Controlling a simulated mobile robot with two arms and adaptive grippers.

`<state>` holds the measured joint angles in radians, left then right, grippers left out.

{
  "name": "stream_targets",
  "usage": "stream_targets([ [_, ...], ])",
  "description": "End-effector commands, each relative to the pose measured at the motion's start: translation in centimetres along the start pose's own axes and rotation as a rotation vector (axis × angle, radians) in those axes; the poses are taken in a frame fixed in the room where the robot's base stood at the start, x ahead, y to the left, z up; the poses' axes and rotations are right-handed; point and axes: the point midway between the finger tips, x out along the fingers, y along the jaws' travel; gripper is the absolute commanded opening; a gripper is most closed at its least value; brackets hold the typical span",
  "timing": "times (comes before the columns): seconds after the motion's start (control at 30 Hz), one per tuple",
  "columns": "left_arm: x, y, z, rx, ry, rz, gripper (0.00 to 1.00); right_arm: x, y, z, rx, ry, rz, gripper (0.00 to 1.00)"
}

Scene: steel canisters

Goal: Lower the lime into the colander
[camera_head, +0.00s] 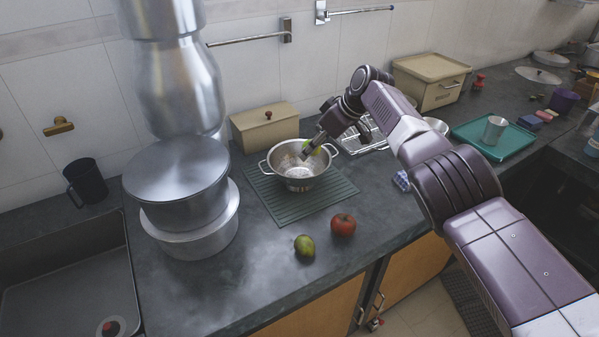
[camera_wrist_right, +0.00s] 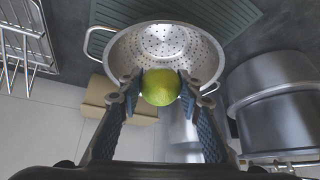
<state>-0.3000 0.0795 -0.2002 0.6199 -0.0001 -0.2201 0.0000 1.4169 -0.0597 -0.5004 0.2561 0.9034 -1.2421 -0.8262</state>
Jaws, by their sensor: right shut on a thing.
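The steel colander (camera_head: 290,179) with two side handles stands upright on a green ribbed mat (camera_head: 324,198). It also shows in the right wrist view (camera_wrist_right: 195,48), with small holes in its wall. My right gripper (camera_head: 316,144) reaches in from the right and is over the colander's right part. It is shut on the green lime (camera_wrist_right: 160,87), which sits between both fingertips; in the head view a bit of the lime (camera_head: 308,147) shows beside the fingers. Whether the lime touches the colander cannot be told. My left gripper is not in view.
A second green fruit (camera_head: 304,245) and a red tomato (camera_head: 343,224) lie on the counter in front of the mat. Stacked steel pots (camera_head: 190,236) stand left of the colander. A cream box (camera_head: 266,131) is behind it, and a wire rack (camera_head: 366,137) is to its right.

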Motion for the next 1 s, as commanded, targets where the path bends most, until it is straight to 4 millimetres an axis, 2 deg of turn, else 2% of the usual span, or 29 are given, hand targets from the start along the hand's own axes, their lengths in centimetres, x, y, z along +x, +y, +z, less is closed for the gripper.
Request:
stream_targets([
  [0.5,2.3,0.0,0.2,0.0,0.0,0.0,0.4,2.3,0.0,1.5,0.0,0.0,0.0,0.08],
  [1.0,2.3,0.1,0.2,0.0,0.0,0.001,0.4,2.3,0.0,1.5,0.0,0.0,0.0,0.08],
])
